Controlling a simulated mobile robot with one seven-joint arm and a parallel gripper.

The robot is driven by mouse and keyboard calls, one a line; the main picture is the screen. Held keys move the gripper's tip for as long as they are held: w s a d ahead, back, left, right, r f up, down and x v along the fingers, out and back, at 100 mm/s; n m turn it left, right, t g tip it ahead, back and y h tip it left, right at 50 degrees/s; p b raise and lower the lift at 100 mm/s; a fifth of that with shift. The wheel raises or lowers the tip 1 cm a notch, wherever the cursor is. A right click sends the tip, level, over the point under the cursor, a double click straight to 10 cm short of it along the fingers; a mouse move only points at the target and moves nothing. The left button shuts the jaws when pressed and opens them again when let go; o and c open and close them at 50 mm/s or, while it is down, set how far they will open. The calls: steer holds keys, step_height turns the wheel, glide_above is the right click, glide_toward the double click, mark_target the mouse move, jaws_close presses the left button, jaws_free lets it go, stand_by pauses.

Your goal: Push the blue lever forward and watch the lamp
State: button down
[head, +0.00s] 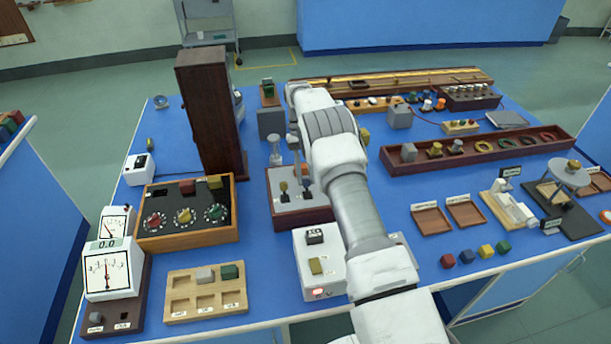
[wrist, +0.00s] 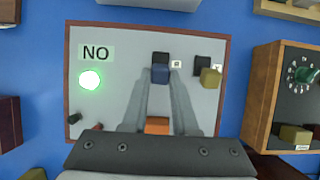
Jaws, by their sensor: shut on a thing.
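The lever box has a pale grey top in a dark wooden frame (head: 303,217); it also fills the middle of the wrist view (wrist: 68,110). The blue lever (wrist: 160,74) stands on it, beside a yellow lever (wrist: 210,77). My gripper (wrist: 161,84) is shut on the blue lever, its fingertips on either side of the lever's head. In the head view my arm covers the lamp side of the box.
An orange block-like part (wrist: 157,126) shows between my fingers. A wooden box with dials (head: 187,237) stands left of the lever box in the head view. A white box with a red light (head: 307,268) stands in front. Bare blue bench lies between them.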

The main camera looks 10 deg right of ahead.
stand_by(0.4)
steer(key=c, duration=0.7)
jaws_free()
steer(key=shift+w+r, duration=0.1)
steer(key=shift+r, duration=0.2)
steer(key=r, duration=0.4)
steer(key=shift+s+d+b, duration=0.25)
steer(key=shift+d+b, duration=0.1)
steer(key=shift+d, duration=0.05)
steer(key=s+d+r, duration=0.2)
steer(key=d, duration=0.1)
steer(key=s+d+r, duration=0.1)
steer(key=d+r, duration=0.1)
steer(key=d, duration=0.1)
steer(key=s+d+r+b, duration=0.1)
steer(key=s+d+r, duration=0.1)
steer(key=d, duration=0.1)
steer(key=shift+s+d+r, duration=0.15)
steer(key=shift+s+r, duration=0.05)
steer(key=shift+s, duration=0.1)
